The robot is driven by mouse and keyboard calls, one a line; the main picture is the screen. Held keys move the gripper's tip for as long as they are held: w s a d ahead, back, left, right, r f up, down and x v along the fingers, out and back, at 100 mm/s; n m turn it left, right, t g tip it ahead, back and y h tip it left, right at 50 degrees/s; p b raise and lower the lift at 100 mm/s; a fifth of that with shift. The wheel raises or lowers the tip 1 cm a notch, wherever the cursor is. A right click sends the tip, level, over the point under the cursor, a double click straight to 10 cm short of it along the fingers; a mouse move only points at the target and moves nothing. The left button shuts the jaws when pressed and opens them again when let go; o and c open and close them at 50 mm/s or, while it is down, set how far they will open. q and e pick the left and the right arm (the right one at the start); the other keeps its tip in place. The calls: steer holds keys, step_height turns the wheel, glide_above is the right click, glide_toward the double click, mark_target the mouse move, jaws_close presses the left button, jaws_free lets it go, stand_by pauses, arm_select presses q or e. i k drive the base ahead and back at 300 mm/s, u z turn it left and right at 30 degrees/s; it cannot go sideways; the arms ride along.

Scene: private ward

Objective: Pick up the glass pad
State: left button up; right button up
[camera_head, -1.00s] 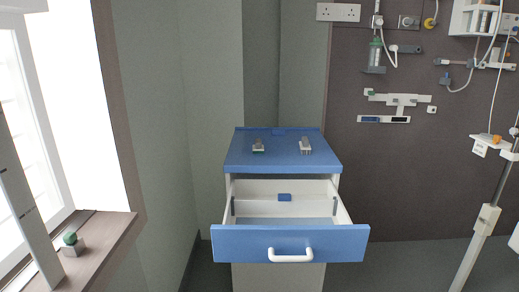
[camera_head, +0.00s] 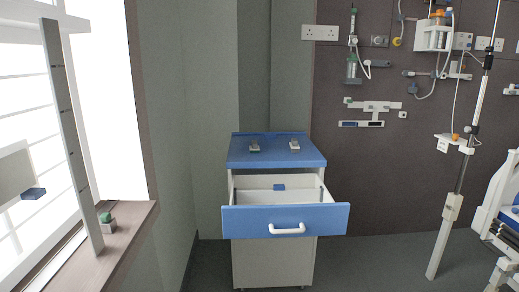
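I cannot single out the glass pad with certainty. Two small grey items lie on the blue cabinet top (camera_head: 277,160): a left one with a dark green part (camera_head: 254,147) and a right one (camera_head: 294,144). The cabinet's top drawer (camera_head: 248,221) is pulled open, and a small blue part (camera_head: 280,187) shows at its inner back. A small grey item with a green top (camera_head: 106,221) sits on the windowsill. A pale panel with a blue block (camera_head: 33,194) shows at the far left; I cannot tell what it is. Neither of my grippers is in view.
The windowsill (camera_head: 128,230) and a grey upright bar (camera_head: 69,130) are at left. A drip stand (camera_head: 448,220) and part of a bed (camera_head: 497,195) are at right. Medical fittings hang on the dark wall panel. Grey floor shows between cabinet and stand.

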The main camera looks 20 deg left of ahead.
mark_target(254, 148)
steer(key=z, duration=0.8)
steer(key=i, duration=1.8)
steer(key=z, duration=0.25)
steer(key=i, duration=1.55)
steer(key=u, duration=1.65)
steer(key=i, duration=0.9)
steer(key=u, duration=0.95)
